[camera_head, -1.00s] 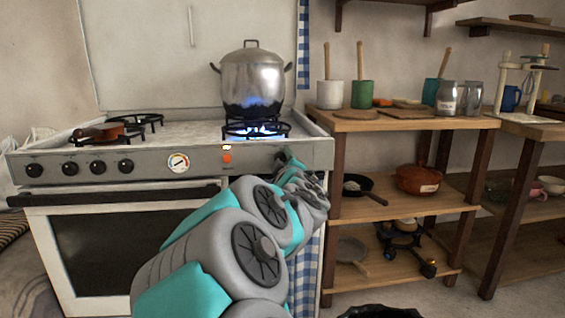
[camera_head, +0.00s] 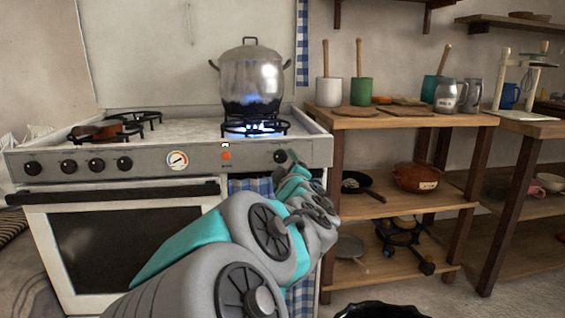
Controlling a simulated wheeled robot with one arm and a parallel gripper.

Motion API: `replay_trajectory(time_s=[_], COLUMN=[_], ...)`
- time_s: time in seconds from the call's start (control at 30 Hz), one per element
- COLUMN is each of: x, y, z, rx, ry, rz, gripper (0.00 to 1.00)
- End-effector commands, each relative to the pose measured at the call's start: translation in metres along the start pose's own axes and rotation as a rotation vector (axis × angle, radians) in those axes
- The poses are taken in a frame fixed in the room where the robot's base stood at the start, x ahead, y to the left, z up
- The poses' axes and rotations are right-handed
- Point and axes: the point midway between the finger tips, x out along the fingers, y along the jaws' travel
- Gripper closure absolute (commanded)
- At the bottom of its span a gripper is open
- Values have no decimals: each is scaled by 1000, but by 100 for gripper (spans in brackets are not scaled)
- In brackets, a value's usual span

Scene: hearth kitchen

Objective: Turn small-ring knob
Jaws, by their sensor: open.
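The stove's front panel (camera_head: 205,160) carries several black knobs. A group of knobs (camera_head: 96,165) is at the left, and a single knob (camera_head: 281,156) is at the right, beside an orange light (camera_head: 226,156). No marking shows which one is the small-ring knob. My gripper (camera_head: 294,159) is at the far end of my arm, close to the right of the single knob. It is small and partly hidden by my own wrist. Its jaws are open, and I cannot tell whether they touch the knob. A blue flame (camera_head: 255,127) burns under a steel pot (camera_head: 252,75).
A brown pan (camera_head: 97,132) sits on the left burner. The oven door handle (camera_head: 115,192) runs below the panel. A wooden shelf unit (camera_head: 405,122) with cups and pans stands close on the right. A dark round object (camera_head: 382,311) is at the bottom edge.

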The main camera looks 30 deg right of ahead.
Motion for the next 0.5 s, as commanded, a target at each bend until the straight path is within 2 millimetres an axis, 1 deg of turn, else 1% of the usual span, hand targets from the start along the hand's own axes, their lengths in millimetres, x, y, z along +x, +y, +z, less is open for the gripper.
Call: replay_trajectory(time_s=[0.03, 0.1, 0.2, 0.5], x=[-6, -12, -18, -20], y=[1, 1, 0, 0], z=[0, 0, 0, 1], rx=[0, 0, 0, 0], ry=[0, -1, -1, -1], rz=[1, 1, 1, 1], gripper=[22, 22, 22, 22])
